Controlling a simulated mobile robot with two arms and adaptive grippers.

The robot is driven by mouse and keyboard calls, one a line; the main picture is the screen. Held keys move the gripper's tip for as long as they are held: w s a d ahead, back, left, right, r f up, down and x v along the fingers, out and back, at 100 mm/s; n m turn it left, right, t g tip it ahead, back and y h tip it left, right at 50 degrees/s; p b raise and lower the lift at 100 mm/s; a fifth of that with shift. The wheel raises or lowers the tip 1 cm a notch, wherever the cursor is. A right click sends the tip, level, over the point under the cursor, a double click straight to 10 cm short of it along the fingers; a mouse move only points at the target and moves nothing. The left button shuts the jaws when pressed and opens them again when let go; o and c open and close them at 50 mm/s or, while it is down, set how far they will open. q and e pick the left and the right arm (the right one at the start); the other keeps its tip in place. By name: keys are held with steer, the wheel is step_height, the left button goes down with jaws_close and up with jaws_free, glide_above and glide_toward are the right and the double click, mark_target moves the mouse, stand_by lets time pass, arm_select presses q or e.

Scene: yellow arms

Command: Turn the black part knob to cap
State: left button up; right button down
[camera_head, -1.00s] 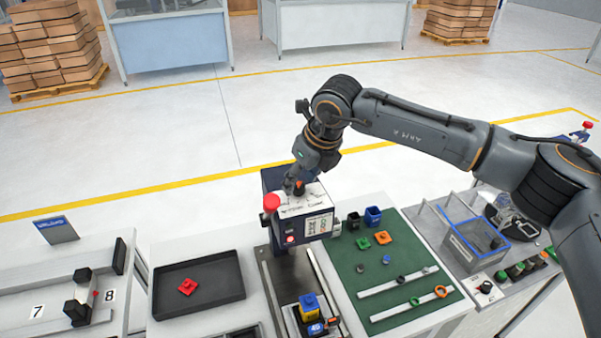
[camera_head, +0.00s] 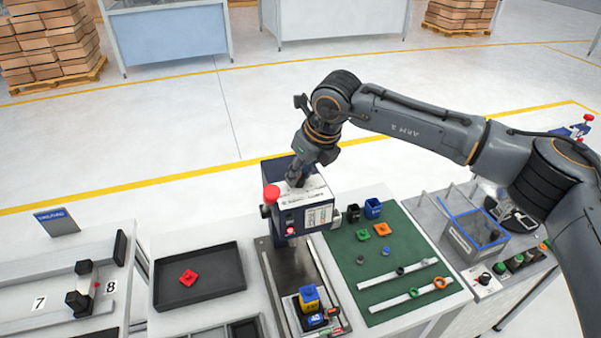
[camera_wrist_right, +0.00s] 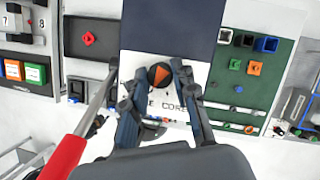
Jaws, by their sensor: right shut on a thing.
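The black knob (camera_wrist_right: 159,75) with an orange pointer sits on the white top panel (camera_wrist_right: 150,108) of a dark blue machine. In the wrist view the orange pointer lies between my fingers; the printed words near it are partly covered, with "CORE" partly readable. My right gripper (camera_wrist_right: 157,88) is shut on the knob, one finger on each side. In the head view my right gripper (camera_head: 295,180) comes down onto the machine (camera_head: 304,218) from above and hides the knob. My left gripper is not in view.
A red mushroom button (camera_head: 271,193) stands at the machine's left edge, close to my gripper. A dark tray (camera_head: 215,285) with a red part (camera_head: 188,278) lies left. A green mat (camera_head: 385,255) with small parts lies right. A yellow-and-blue block (camera_head: 309,297) sits in front.

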steer(key=shift+f+n+g+y+b, duration=0.15)
steer(key=shift+n+g+y+b, duration=0.15)
steer(key=shift+n+b, duration=0.6)
steer(key=shift+w+n+b, duration=0.1)
steer(key=shift+n+b, duration=0.6)
steer(key=shift+n+g+y+b, duration=0.3)
steer(key=shift+n+g+b, duration=0.2)
steer(key=shift+n, duration=0.5)
steer(key=n, duration=0.1)
steer(key=n+g, duration=0.1)
steer(key=shift+w+r+n, duration=0.1)
steer(key=shift+r+n, duration=0.1)
steer(key=shift+n, duration=0.1)
steer(key=n+g, duration=0.1)
steer(key=n, duration=0.1)
steer(key=shift+w+r+n, duration=0.1)
steer(key=shift+n, duration=0.3)
steer(key=shift+n+g+p, duration=0.5)
steer(key=shift+n+p, duration=0.1)
steer(key=shift+n, duration=0.3)
steer(key=n+g+p, duration=0.1)
steer(key=n+p, duration=0.1)
steer(key=n, duration=0.1)
steer(key=shift+w+n, duration=0.1)
steer(key=shift+n, duration=0.3)
steer(key=shift+n+g+p, duration=0.3)
steer(key=shift+n+p, duration=0.2)
steer(key=shift+n, duration=0.1)
steer(key=shift+h, duration=0.4)
